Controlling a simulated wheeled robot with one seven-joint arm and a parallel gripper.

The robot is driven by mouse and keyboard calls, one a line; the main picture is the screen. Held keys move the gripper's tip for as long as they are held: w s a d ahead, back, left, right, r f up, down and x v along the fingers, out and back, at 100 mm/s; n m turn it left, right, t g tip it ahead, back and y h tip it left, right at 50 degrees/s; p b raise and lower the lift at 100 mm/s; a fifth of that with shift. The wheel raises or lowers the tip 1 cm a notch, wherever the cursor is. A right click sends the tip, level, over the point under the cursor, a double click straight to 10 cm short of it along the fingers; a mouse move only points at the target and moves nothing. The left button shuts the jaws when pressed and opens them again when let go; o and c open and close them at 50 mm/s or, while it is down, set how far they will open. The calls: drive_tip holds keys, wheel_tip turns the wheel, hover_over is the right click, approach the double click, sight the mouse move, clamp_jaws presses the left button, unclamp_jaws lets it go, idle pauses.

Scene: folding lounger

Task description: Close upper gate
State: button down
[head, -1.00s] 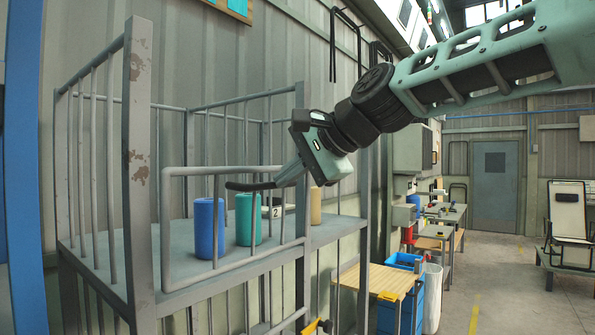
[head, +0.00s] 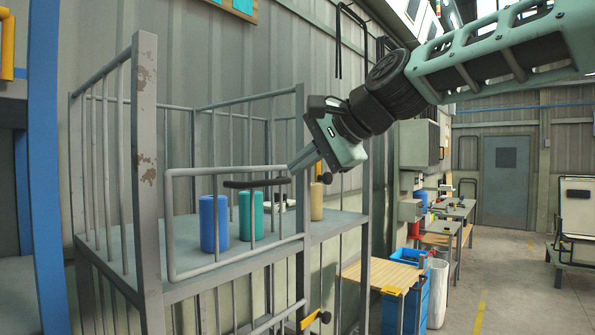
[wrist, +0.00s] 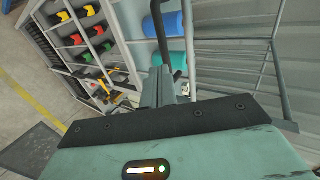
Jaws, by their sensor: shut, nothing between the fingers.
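The upper gate (head: 168,225) is a grey tube frame with a dark bar handle (head: 257,183), at the front of the upper shelf. It stands roughly along the shelf's front edge, with a gap between its left upright and the rusty left post; I cannot tell whether it is latched. My gripper (head: 293,170) is shut and empty, at the handle's right end by the right post; contact is unclear. In the wrist view the shut fingers (wrist: 158,88) point towards the dark handle (wrist: 157,30), with the blue cylinder (wrist: 172,23) beyond.
Behind the gate, the blue (head: 213,222), teal (head: 246,215) and tan (head: 317,202) cylinders stand on the shelf (head: 190,262). A lower yellow handle (head: 318,316) shows below. A wooden-topped table (head: 385,275) stands right of the rack.

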drive_tip(key=r+b+v, duration=0.1)
drive_tip(key=b+v, duration=0.2)
drive_tip(key=v, duration=0.5)
drive_tip(key=s+a+f+n+g+h+b, duration=0.1)
drive_tip(key=s+f+n+g+h+b, duration=0.3)
drive_tip(key=f, duration=1)
drive_tip(key=s+f+n+p, duration=0.1)
drive_tip(key=s+f+n, duration=0.2)
drive_tip(key=s+f, duration=0.7)
drive_tip(key=s+d+f+n+g+h+b, duration=0.1)
drive_tip(key=s+d+f+n, duration=0.1)
drive_tip(key=f, duration=0.6)
drive_tip(key=s+d+f+n+g+h+b, duration=0.1)
drive_tip(key=s+d+f+n+h, duration=0.1)
drive_tip(key=s+f, duration=0.5)
drive_tip(key=s+d+f+n+g+h+b, duration=0.1)
drive_tip(key=s+d+f+n, duration=0.3)
drive_tip(key=f, duration=0.6)
drive_tip(key=shift+s+d+h, duration=0.3)
drive_tip(key=shift+s+d, duration=0.35)
drive_tip(key=shift+d, duration=0.4)
drive_tip(key=shift+r, duration=0.1)
